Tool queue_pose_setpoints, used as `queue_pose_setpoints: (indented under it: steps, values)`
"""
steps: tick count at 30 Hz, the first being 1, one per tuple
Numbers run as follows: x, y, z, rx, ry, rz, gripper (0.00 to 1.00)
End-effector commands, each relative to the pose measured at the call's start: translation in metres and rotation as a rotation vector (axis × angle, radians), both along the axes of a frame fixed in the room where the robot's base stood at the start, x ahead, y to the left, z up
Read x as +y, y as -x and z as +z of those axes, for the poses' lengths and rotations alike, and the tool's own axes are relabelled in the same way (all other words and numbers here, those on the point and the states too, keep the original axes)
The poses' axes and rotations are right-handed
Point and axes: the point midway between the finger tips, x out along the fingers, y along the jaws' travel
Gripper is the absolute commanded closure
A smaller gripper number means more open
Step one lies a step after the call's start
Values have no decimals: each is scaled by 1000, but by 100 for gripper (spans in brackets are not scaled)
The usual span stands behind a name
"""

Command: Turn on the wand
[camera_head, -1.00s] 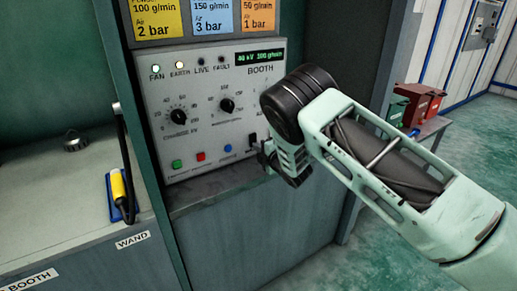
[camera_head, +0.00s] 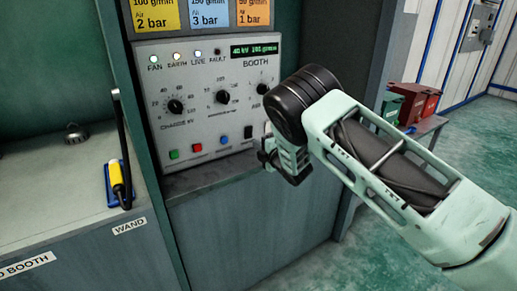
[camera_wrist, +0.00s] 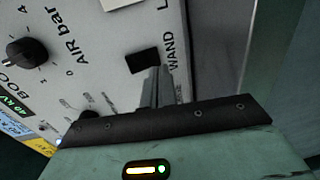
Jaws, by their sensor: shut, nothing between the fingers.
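The black WAND rocker switch (camera_wrist: 143,60) shows in the wrist view on the grey booth panel, beside the printed word WAND. In the head view the switch (camera_head: 248,132) is at the panel's lower right. My gripper (camera_wrist: 156,72) is shut and empty, its tips close beside the switch; I cannot tell if they touch it. In the head view my gripper (camera_head: 268,155) is just right of and below the switch. The LIVE lamp (camera_head: 198,53) is lit, as are FAN and EARTH; FAULT looks dark. The yellow-handled wand (camera_head: 117,178) rests in a blue holder above the WAND label.
The control panel (camera_head: 190,130) has several knobs, coloured buttons and a lit green display (camera_head: 262,49). A grey ledge (camera_head: 215,172) runs below it. Red and green boxes (camera_head: 420,103) stand on a table at the right.

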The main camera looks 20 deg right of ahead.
Motion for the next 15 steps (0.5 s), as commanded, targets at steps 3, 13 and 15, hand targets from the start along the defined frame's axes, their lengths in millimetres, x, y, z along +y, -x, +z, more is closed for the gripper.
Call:
queue_pose_setpoints:
  steps: [3, 13, 15]
  values:
    - [-3, 7, -2, 0, 0, -1, 100]
    - [-16, 46, -8, 2, 0, -2, 100]
    - [-20, 57, -10, 3, 0, -2, 100]
